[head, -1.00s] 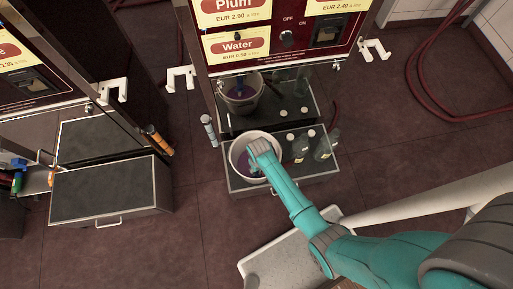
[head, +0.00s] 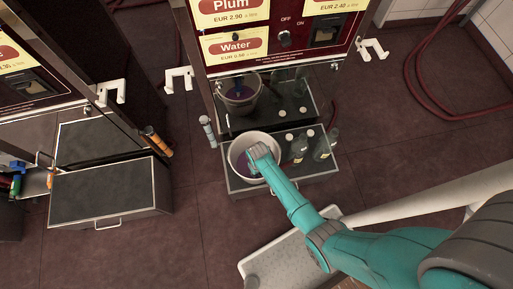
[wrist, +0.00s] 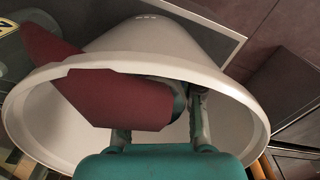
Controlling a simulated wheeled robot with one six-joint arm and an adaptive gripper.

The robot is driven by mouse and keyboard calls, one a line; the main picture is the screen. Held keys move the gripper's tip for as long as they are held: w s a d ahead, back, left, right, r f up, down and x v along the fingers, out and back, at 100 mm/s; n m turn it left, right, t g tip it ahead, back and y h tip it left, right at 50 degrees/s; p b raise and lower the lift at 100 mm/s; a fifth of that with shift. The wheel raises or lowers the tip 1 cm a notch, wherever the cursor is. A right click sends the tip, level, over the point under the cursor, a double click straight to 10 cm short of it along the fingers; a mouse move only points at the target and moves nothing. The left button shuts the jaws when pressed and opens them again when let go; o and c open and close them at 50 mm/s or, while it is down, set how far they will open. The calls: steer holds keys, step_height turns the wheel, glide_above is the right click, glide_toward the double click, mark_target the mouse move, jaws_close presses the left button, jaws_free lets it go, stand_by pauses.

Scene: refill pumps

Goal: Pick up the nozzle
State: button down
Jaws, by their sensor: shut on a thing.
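The nozzle (wrist: 115,98), a thick dark red tube-like piece with a grey part at its right end, lies across the mouth of a white bucket (wrist: 232,95) in the wrist view. My gripper (wrist: 162,118) reaches into the bucket and is shut on the nozzle; its fingertips are partly hidden behind it. In the head view my gripper (head: 262,152) is over the white bucket (head: 232,160) on the tray below the Water sign, and covers the nozzle there.
Bottles (head: 299,150) stand right of the bucket on the tray (head: 285,182). The pump machine (head: 290,45) rises behind. A second, empty tray (head: 105,195) is at left. Red hose (head: 425,90) lies on the floor at right. White hooks (head: 180,76) stick out from the machine.

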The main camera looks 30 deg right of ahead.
step_height(320, 180, up, 22)
stand_by(2.2)
